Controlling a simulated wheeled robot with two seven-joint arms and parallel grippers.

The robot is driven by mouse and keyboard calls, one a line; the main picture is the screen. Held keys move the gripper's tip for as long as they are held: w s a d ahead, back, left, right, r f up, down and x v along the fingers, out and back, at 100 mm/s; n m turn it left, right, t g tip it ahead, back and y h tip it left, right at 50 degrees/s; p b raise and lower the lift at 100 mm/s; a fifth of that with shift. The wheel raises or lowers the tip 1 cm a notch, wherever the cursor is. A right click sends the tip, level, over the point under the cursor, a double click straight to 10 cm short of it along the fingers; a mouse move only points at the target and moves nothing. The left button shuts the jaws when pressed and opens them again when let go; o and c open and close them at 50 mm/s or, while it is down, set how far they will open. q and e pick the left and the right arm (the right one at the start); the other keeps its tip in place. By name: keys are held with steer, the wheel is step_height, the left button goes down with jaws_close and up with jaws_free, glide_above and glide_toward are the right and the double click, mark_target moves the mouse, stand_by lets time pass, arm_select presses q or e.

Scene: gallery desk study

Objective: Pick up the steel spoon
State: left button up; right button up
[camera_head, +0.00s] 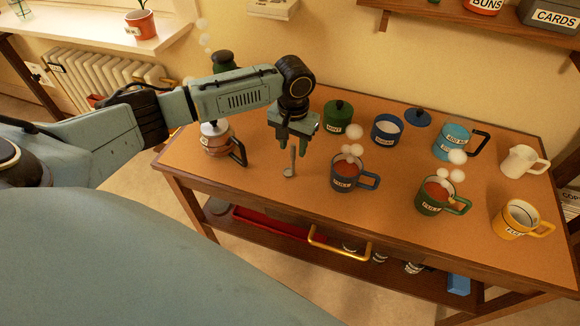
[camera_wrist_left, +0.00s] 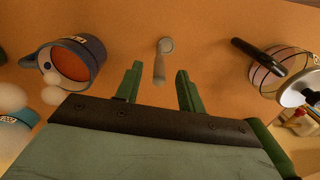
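The steel spoon (camera_head: 290,170) is on the orange-brown desk top (camera_head: 265,195), near its front left part. My left gripper (camera_head: 292,148) points down at the spoon's handle, with its green fingers apart. In the left wrist view, the spoon (camera_wrist_left: 166,45) shows its round bowl beyond the fingertips. Its handle runs back toward the gap of the open left gripper (camera_wrist_left: 159,73). The fingers appear on either side of the handle, not touching it. I cannot tell the exact height of the fingertips. My right gripper is in neither view.
A blue-grey mug (camera_head: 345,176) stands right of the spoon, and a pot with a black handle (camera_head: 215,142) stands left. Behind are a green canister (camera_head: 338,119) and a blue pot (camera_head: 385,132). Green (camera_head: 432,203) and yellow (camera_head: 510,222) mugs stand farther right. Bare desk surrounds the spoon.

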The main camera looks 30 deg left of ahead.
mark_target(293, 160)
arm_select(q)
step_height(293, 160, down, 4)
steer(key=shift+s+b, duration=0.15)
steer(key=shift+b, duration=0.15)
jaws_close()
steer(key=shift+r, duration=0.1)
step_height(293, 160, up, 10)
steer(key=shift+p, duration=0.9)
